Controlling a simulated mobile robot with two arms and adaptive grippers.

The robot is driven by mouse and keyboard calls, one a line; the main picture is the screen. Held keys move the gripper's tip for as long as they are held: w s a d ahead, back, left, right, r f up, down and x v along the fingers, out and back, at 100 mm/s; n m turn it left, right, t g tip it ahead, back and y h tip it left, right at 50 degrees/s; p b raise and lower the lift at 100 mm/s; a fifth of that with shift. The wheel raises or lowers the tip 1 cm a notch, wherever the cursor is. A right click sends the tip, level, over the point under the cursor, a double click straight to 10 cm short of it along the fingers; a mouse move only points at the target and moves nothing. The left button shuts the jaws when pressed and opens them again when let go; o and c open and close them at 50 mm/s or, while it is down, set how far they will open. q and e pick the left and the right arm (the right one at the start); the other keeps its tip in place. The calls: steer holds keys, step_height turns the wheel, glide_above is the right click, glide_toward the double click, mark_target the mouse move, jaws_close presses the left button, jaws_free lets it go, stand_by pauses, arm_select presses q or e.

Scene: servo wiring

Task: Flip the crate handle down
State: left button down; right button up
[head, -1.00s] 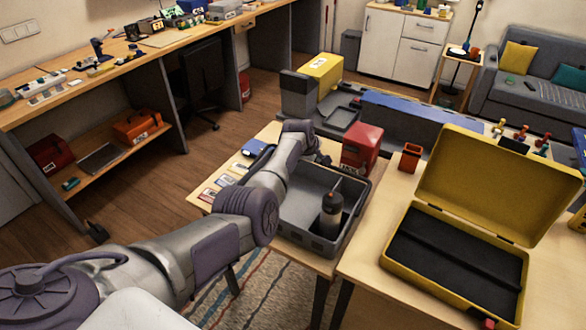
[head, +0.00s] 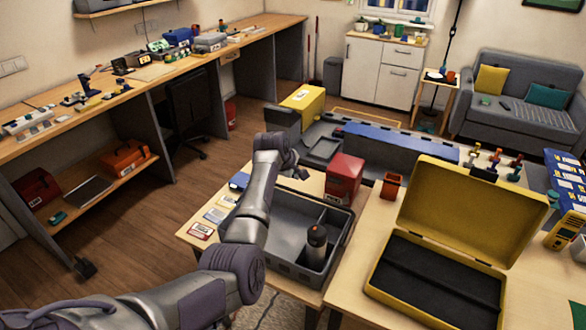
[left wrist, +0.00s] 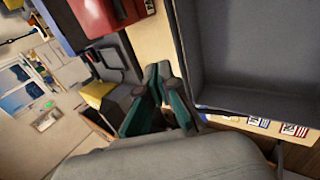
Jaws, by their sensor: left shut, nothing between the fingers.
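The grey crate (head: 292,272) stands on the light wooden table, with an inner divider and a dark bottle-like cylinder (head: 316,248) in its right part. In the left wrist view the crate (left wrist: 250,55) fills the upper right. I cannot clearly make out the crate's handle; my arm covers part of the crate's left side. My left gripper (head: 300,170) is beyond the crate's far edge, left of the red box. In the left wrist view its green-dark fingers (left wrist: 157,72) are together and empty, beside the crate wall. My right gripper is out of view.
A red box (head: 343,178) stands behind the crate. A small orange-red bin (head: 391,186) and an open yellow case (head: 470,210) are to the right. Labelled cards (head: 213,214) lie on the table left of the crate. A blue-topped block (head: 400,145) is further back.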

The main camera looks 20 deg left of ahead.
arm_select(q)
steer(key=v, duration=0.3)
steer(key=shift+w+d+r, duration=0.1)
steer(key=shift+d+r, duration=0.05)
steer(key=shift+w, duration=0.1)
